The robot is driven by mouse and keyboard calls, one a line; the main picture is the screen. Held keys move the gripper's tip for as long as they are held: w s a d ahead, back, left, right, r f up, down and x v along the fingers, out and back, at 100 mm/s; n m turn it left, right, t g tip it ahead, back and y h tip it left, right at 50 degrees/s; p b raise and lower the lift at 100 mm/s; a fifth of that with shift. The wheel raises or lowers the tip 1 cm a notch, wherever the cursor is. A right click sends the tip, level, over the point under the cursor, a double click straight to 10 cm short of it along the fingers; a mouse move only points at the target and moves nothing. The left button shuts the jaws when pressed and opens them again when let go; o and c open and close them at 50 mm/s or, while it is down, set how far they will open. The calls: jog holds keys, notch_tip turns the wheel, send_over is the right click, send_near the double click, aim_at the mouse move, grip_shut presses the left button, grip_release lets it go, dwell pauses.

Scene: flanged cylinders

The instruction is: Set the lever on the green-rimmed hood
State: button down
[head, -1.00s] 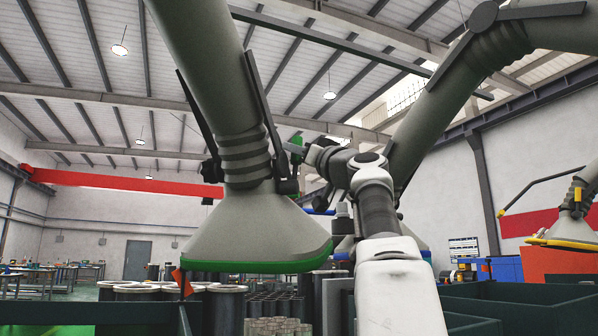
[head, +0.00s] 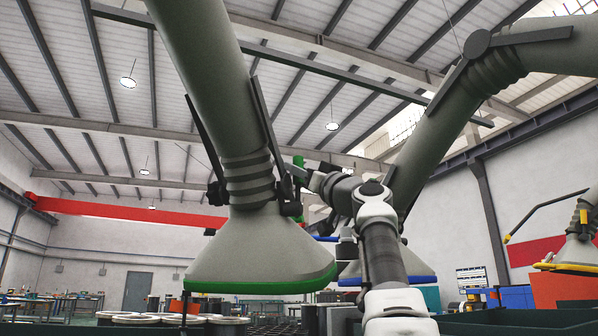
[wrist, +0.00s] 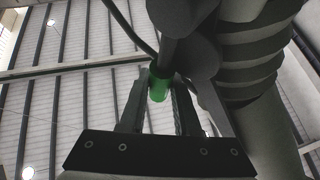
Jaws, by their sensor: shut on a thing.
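The green-rimmed hood (head: 262,258) hangs at left centre in the head view, flaring below a ribbed grey duct. Its lever (head: 298,161) shows as a green upright piece at the right of the duct's ribbed collar. In the wrist view the lever's green grip (wrist: 158,88) sits between the two fingers, and a dark rod runs up from it. My gripper (wrist: 159,98) is shut on this grip; the fingertips (head: 299,174) are small and partly hidden by dark parts in the head view.
A blue-rimmed hood (head: 350,270) hangs just behind my arm, and a yellow-rimmed hood (head: 575,255) is at far right. The ribbed duct (wrist: 250,60) is close on the right in the wrist view. Pale-topped cylinders (head: 140,319) stand below the hood.

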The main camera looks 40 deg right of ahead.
jog(key=c, duration=0.6)
grip_release()
jog(key=shift+r+p, duration=0.15)
jog(key=shift+p, duration=0.15)
